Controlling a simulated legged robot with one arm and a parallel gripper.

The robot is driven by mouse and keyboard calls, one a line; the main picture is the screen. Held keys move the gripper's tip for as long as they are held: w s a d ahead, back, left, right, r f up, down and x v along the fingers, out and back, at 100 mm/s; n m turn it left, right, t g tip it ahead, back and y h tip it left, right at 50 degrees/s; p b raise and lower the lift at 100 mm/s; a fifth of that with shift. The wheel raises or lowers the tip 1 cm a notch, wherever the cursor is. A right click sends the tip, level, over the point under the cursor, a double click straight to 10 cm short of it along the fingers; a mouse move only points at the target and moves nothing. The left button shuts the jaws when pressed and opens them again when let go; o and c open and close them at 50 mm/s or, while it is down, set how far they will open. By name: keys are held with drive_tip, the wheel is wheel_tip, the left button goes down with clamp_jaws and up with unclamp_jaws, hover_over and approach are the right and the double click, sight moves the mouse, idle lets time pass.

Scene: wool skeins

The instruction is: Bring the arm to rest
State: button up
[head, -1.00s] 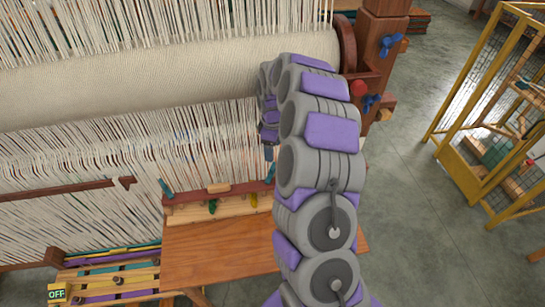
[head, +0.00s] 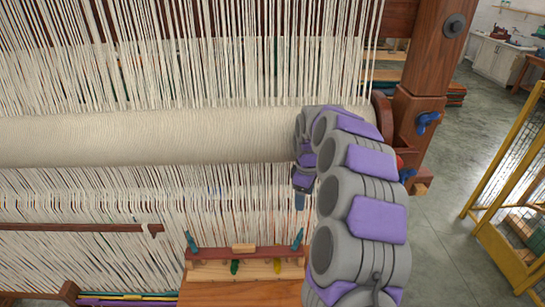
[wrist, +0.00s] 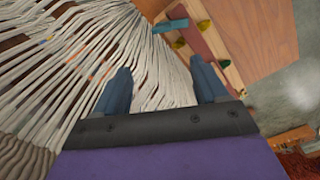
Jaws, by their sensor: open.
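My gripper shows in the wrist view (wrist: 162,88) with its two blue-grey fingers apart and nothing between them. In the head view my gripper (head: 299,200) hangs at the end of my purple and grey arm, pointing down in front of the loom's white warp threads (head: 90,200). It is above and near the right end of a small wooden rack (head: 245,268). I cannot tell from the head view how close the fingers are to the threads.
The loom's cloth roll (head: 140,138) runs across behind my arm. A wooden loom post (head: 425,100) with a blue knob (head: 427,122) stands to the right. A yellow frame cart (head: 505,200) is at the far right, with open grey floor (head: 440,220) between.

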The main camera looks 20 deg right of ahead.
drive_tip(key=s+a+r+m+b, duration=0.2)
drive_tip(key=s+a+r, duration=0.1)
drive_tip(key=s+a, duration=0.5)
drive_tip(key=s+a+r+m+b, duration=0.1)
drive_tip(key=s+a+r+b, duration=0.15)
drive_tip(key=s+a, duration=0.5)
drive_tip(key=s+f+m+g+b, duration=0.1)
drive_tip(key=s+f+m, duration=0.1)
drive_tip(key=s, duration=1)
drive_tip(key=s+a+f+m+b, duration=0.1)
drive_tip(key=s+m, duration=0.3)
drive_tip(key=s, duration=0.8)
drive_tip(key=shift+s+f+g, duration=0.35)
drive_tip(key=shift+f+g, duration=0.05)
drive_tip(key=shift+f, duration=0.2)
drive_tip(key=shift+a, duration=0.1)
